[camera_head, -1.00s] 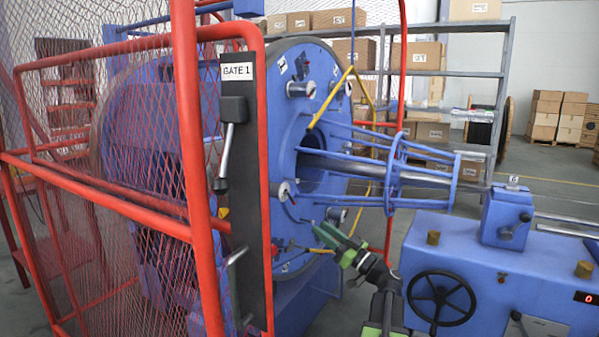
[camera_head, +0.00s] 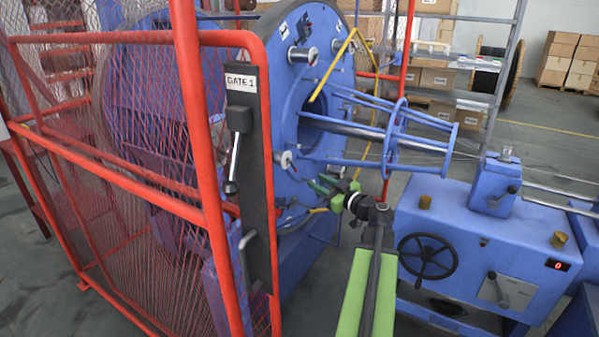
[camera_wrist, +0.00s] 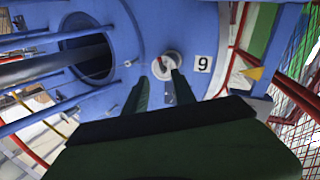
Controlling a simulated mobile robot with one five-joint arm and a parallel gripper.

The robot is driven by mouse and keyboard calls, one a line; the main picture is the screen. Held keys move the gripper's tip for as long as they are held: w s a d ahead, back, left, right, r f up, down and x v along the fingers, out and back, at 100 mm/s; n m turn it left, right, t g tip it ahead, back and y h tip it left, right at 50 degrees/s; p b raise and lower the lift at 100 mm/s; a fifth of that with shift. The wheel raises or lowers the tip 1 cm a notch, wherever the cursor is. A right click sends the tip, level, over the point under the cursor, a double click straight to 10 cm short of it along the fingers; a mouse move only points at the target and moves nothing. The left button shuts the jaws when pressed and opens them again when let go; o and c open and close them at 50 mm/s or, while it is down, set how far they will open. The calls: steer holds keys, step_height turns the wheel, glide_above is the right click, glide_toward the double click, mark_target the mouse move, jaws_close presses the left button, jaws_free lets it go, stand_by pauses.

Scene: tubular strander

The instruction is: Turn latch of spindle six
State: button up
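My gripper (camera_head: 324,184) is in front of the lower face of the blue round disc (camera_head: 319,83). In the wrist view its two green fingers (camera_wrist: 161,80) are apart, with nothing held between them. Just beyond the fingertips is a round silver spindle end (camera_wrist: 168,64) with a small dark and red latch part in its middle. The label beside it (camera_wrist: 202,64) reads as a 9 in this picture; the wrist view appears rolled over, so it matches a 6. Contact between fingers and latch cannot be made out. The fingers partly cover the area below the spindle end.
A blue tube cage (camera_head: 392,138) juts out from the disc's centre, close to my arm. The red mesh gate (camera_head: 190,120) stands left, with a black latch plate marked GATE 1 (camera_head: 256,180). A blue machine cabinet with a black handwheel (camera_head: 426,257) is right of my arm.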

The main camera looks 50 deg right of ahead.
mark_target(292, 165)
steer(key=w, duration=1)
steer(key=shift+d, duration=0.35)
steer(key=shift+c, duration=0.3)
jaws_close()
